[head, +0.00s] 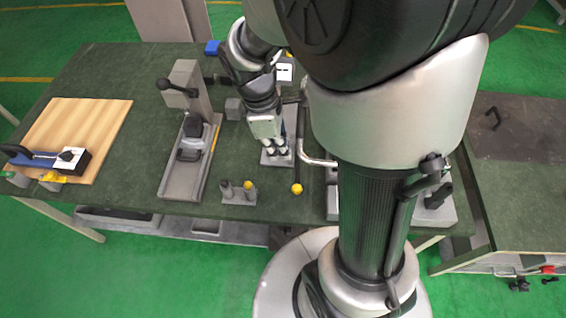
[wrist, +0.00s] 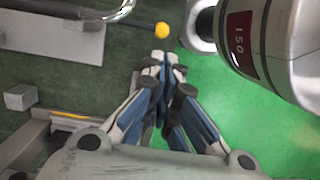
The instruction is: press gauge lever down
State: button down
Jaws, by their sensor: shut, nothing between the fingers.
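A lever with a yellow ball knob (head: 296,188) on a dark rod stands out toward the front of the green bench, right of my gripper. The knob also shows in the wrist view (wrist: 162,29), just beyond my fingertips. My gripper (head: 278,151) points down over a small grey plate and is shut and empty. In the wrist view the closed fingertips (wrist: 162,62) appear apart from the knob. Another lever with a black knob (head: 164,84) is on the grey upright fixture at left. The frames do not show which of them is the gauge lever.
A curved metal bar (head: 318,161) runs close beside the yellow-knobbed lever. A small block with pegs (head: 239,193) stands at the bench's front. A wooden board (head: 88,125) lies at left. My own arm hides much of the bench's right part.

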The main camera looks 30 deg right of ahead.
notch_tip(320, 180, down, 13)
jog(key=s+d+b, duration=0.2)
jog(key=b, duration=0.3)
jog(key=shift+f, duration=0.2)
jog(key=shift+f, duration=0.1)
jog(key=f+b, duration=0.1)
jog(key=f, duration=0.1)
jog(key=f+b, duration=0.1)
jog(key=f, duration=0.1)
jog(key=f+b, duration=0.1)
jog(key=f, duration=0.1)
jog(key=shift+s+a+f, duration=0.15)
jog(key=shift+s+a, duration=0.05)
jog(key=shift+s, duration=0.05)
jog(key=shift+w+d+f+b, duration=0.15)
jog(key=shift+f+b, duration=0.2)
jog(key=shift+f, duration=0.6)
